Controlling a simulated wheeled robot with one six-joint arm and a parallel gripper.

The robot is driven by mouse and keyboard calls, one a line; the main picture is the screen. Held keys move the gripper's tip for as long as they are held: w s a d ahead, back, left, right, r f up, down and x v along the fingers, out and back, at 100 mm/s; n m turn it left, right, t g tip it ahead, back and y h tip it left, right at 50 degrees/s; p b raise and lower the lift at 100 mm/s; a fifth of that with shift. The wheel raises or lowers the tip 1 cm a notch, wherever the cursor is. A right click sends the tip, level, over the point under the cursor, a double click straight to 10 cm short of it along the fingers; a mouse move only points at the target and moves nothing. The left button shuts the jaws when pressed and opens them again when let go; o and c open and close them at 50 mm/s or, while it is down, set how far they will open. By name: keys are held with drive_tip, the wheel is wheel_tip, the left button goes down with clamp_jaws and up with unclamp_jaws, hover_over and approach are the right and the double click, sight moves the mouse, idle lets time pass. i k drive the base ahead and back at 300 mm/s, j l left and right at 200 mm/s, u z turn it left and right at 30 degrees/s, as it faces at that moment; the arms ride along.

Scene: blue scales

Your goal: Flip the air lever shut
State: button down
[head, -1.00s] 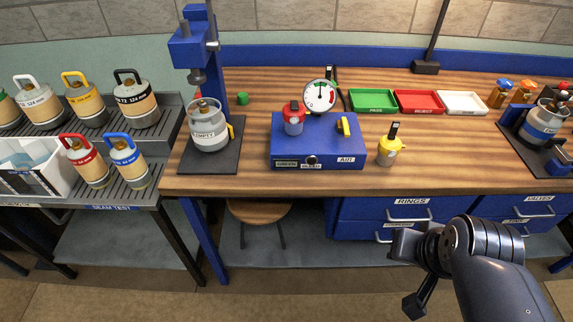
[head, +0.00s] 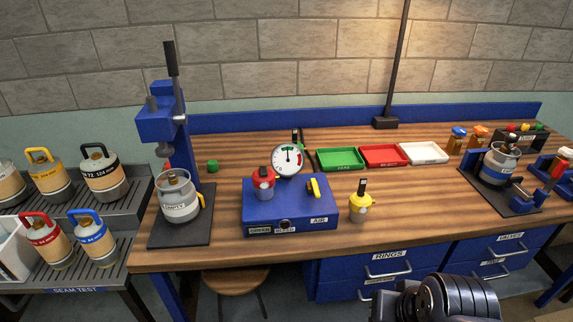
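The air lever is a small yellow lever (head: 313,187) on the top right of the blue box (head: 290,222), near the AIR label. It leans up off the box's top. A red canister (head: 263,184) stands on the left of the box, and a white dial gauge (head: 288,160) rises behind it. My gripper (head: 394,302) is at the bottom edge of the head view, in front of the bench and well apart from the lever. Its fingers are cut off or hidden, so I cannot tell if it is open.
A yellow canister (head: 361,206) stands right of the box. A grey canister (head: 178,200) sits under a blue press (head: 160,124) on the left. Green (head: 340,160), red (head: 385,156) and white (head: 423,153) trays lie behind. The wood bench right of the yellow canister is clear.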

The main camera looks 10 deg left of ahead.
sight(313, 181)
drive_tip(key=i+j, duration=0.2)
drive_tip(key=i, duration=0.2)
drive_tip(key=i+j, duration=0.25)
drive_tip(key=i, duration=0.15)
